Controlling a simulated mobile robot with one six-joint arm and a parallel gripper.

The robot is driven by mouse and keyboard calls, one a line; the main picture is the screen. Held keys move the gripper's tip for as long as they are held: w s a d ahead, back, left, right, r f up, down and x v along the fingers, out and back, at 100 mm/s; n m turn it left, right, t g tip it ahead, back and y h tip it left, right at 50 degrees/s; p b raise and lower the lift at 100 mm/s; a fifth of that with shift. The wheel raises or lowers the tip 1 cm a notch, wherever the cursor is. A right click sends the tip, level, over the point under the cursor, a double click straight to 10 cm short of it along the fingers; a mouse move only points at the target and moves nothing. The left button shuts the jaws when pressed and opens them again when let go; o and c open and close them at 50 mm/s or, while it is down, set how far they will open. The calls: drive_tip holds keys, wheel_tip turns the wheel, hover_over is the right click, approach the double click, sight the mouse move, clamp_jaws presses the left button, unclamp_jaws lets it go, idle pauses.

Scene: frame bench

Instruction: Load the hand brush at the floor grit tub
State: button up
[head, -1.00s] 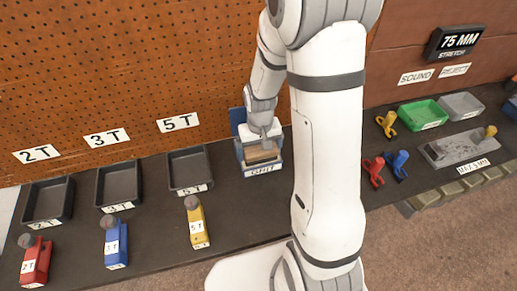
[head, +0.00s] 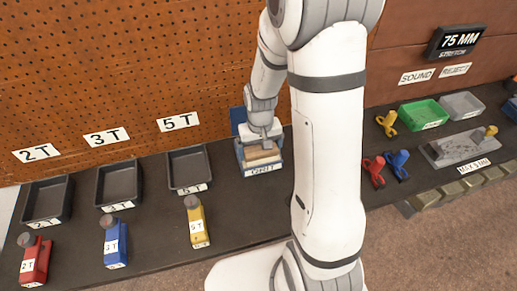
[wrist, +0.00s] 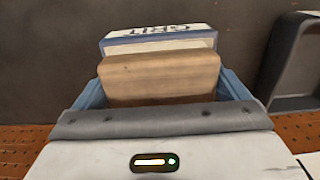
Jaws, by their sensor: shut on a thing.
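The grit tub (head: 262,171) is a blue box with a white label, standing on the dark bench against the pegboard. Its label and blue walls also show in the wrist view (wrist: 160,35). My gripper (head: 262,142) is over the tub, pointing down into it. In the wrist view my gripper (wrist: 160,120) is shut on the wooden hand brush (wrist: 160,76), a tan block between the tub walls. The brush (head: 262,154) also shows in the head view. Its bristles and the grit below are hidden.
Three dark trays labelled 2T (head: 47,200), 3T (head: 118,184) and 5T (head: 190,169) stand to the left. Red (head: 35,262), blue (head: 115,242) and yellow (head: 197,222) labelled bottles stand before them. Green (head: 422,114) and grey (head: 461,105) trays, clamps and a grey plate (head: 455,147) lie right.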

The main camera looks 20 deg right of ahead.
sight(260, 146)
drive_tip(key=shift+s, duration=0.1)
drive_tip(key=shift+r+p, duration=2.55)
drive_tip(key=shift+r, duration=0.95)
